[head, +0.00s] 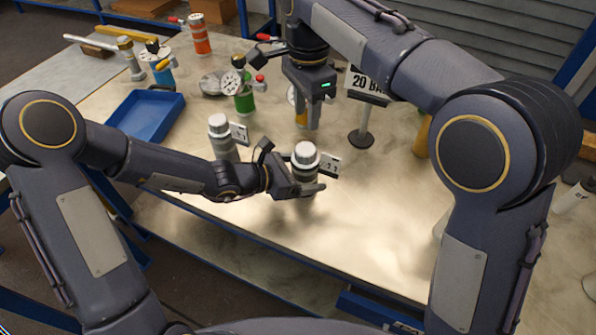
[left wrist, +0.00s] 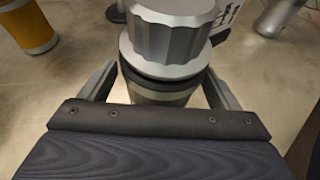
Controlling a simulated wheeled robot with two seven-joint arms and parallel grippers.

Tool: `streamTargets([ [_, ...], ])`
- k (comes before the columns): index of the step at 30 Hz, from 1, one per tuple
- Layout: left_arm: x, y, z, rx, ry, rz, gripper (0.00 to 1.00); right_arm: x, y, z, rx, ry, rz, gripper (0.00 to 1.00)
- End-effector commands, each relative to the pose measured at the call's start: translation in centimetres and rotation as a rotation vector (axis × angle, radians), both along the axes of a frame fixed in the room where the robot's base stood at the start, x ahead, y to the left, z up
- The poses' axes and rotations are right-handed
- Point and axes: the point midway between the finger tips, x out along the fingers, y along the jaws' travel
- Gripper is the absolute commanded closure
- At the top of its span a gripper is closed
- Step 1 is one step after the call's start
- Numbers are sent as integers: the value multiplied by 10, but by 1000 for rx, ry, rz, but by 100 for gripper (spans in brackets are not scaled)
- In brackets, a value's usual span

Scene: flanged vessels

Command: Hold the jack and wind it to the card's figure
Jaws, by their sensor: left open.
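A dark cylindrical jack (head: 305,174) with a ribbed silver knob (head: 305,154) stands upright on the bench, a small marked plate (head: 329,164) at its side. My left gripper (head: 311,188) is open around its body below the knob. In the left wrist view the knob (left wrist: 170,38) rises between the spread fingers; contact cannot be told. My right gripper (head: 313,122) points down above the bench behind the jack; its fingers overlap, so its opening is unclear. A white card (head: 368,82) reading "20 BA" is partly hidden by my right arm.
A similar silver-topped jack (head: 220,136) stands just left. A black-based stand (head: 361,138) is behind right. A blue tray (head: 146,115), a green gauged vessel (head: 243,100) and an orange vessel (head: 199,38) stand farther back. The bench front right is mostly clear.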

Motion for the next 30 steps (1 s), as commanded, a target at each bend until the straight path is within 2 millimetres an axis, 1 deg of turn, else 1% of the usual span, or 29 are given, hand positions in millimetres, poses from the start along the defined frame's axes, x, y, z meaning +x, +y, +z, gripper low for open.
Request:
streamTargets([
  [4,0,0,0,0,-1,0,16,0,0,0,0,0,0,64],
  [5,0,0,0,0,-1,0,17,0,0,0,0,0,0,64],
  [21,0,0,0,0,-1,0,88,0,0,0,0,0,0,64],
  [30,0,1,0,0,-1,0,88,0,0,0,0,0,0,64],
])
